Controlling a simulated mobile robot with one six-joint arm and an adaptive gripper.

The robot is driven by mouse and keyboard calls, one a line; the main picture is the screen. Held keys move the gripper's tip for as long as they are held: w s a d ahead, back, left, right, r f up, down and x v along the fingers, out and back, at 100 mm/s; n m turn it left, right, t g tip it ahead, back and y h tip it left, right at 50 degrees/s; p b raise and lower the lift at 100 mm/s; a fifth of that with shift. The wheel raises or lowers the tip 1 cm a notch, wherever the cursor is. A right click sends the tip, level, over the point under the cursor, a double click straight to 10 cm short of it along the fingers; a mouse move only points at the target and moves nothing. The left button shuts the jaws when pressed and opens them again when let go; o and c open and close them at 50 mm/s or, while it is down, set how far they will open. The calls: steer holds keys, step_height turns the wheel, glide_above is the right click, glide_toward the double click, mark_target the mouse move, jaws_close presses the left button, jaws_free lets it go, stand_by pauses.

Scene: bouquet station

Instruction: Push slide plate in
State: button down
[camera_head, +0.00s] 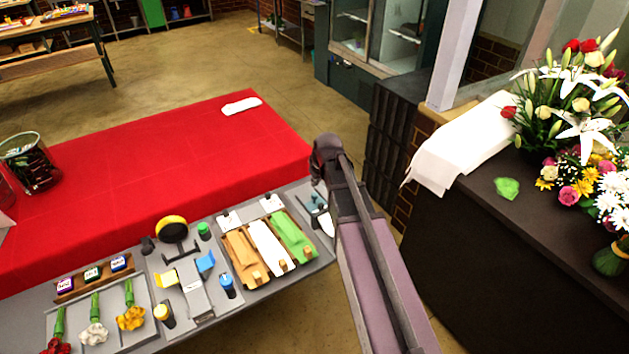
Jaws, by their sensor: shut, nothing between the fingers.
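A small grey fixture with a black-and-yellow round head (172,229) stands on the grey work board. A pale grey plate (196,298) lies in front of this head, between yellow and blue blocks. It may be the slide plate, but I cannot tell for sure or see how far in it sits. My arm (372,270) rises from the bottom edge to a dark joint right of the board. I cannot make out my gripper or its fingers.
Right of the fixture is a wooden tray (237,270) with brown, white and green wraps. Flowers (131,318) and small labelled boxes (92,272) are at left. A red-covered table (150,165) lies behind, mostly clear. A dark counter (480,245) with bouquets is at right.

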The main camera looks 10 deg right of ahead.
steer(key=shift+p+v, duration=2.05)
steer(key=shift+v, duration=0.45)
steer(key=s+a+f+m+g+h, duration=0.1)
steer(key=s+a+m+g, duration=0.1)
steer(key=s, duration=1.6)
steer(key=shift+m+g, duration=0.8)
steer(key=shift+s+d, duration=0.1)
steer(key=shift+s, duration=0.05)
